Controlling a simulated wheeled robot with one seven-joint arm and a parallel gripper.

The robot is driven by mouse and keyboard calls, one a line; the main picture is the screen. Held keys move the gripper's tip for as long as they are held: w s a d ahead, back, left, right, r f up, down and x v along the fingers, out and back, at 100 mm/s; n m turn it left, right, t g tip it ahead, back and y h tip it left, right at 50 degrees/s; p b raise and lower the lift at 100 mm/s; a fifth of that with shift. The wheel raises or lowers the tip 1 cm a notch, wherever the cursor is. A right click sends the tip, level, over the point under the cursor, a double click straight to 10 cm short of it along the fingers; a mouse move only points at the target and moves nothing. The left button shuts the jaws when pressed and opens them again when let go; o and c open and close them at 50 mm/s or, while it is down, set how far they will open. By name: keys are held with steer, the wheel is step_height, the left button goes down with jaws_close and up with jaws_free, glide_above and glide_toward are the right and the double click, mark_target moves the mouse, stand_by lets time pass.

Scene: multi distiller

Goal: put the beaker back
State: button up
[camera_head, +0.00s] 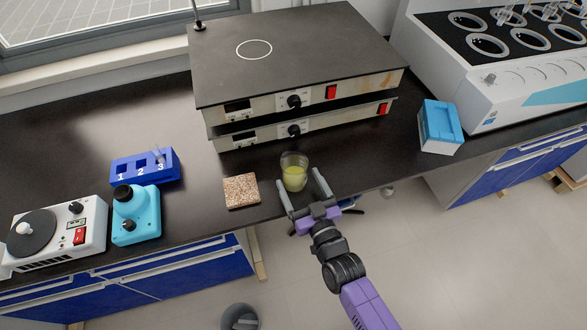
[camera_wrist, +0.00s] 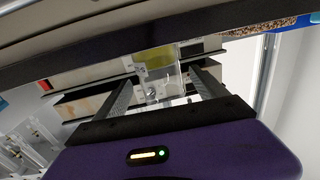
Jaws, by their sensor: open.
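The beaker (camera_head: 294,172) is clear glass with yellow-green liquid and stands upright on the black bench near its front edge. In the wrist view the beaker (camera_wrist: 155,65) shows between and beyond the fingers, its yellow liquid at the top of the picture. My gripper (camera_head: 304,186) is open, with one finger toward each side of the beaker; I cannot tell whether either finger touches it. The open fingers also show in the wrist view (camera_wrist: 163,88). A speckled brown square pad (camera_head: 241,191) lies on the bench just left of the beaker, with nothing on it.
Two stacked hotplates (camera_head: 300,60) with a ring mark on top stand behind the beaker. A blue numbered rack (camera_head: 145,166), a turquoise device (camera_head: 136,214) and a white stirrer (camera_head: 60,236) stand left. A blue-white box (camera_head: 440,127) and a large multi-position machine (camera_head: 510,60) stand right.

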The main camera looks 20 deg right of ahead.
mark_target(299, 182)
steer(key=shift+s+d+b, duration=0.2)
steer(key=shift+s+b, duration=0.1)
steer(key=shift+s, duration=2)
steer(key=s+d+r, duration=0.1)
steer(key=s+r, duration=0.1)
steer(key=s, duration=0.6)
steer(key=s+d+r+g+h, duration=0.1)
steer(key=s+d+r, duration=0.1)
steer(key=s, duration=0.7)
steer(key=s+d+r+g, duration=0.1)
steer(key=s+r, duration=0.2)
steer(key=s, duration=0.6)
steer(key=shift+s+d+r+m, duration=0.25)
steer(key=shift+d+r+m, duration=0.05)
steer(key=shift+r+m, duration=0.1)
steer(key=shift+o, duration=0.5)
steer(key=s+r+g, duration=0.1)
steer(key=s+r, duration=0.4)
steer(key=r, duration=0.1)
steer(key=shift+s+d+r+h, duration=0.2)
steer(key=shift+d+r+h, duration=0.05)
steer(key=shift+r+h, duration=0.05)
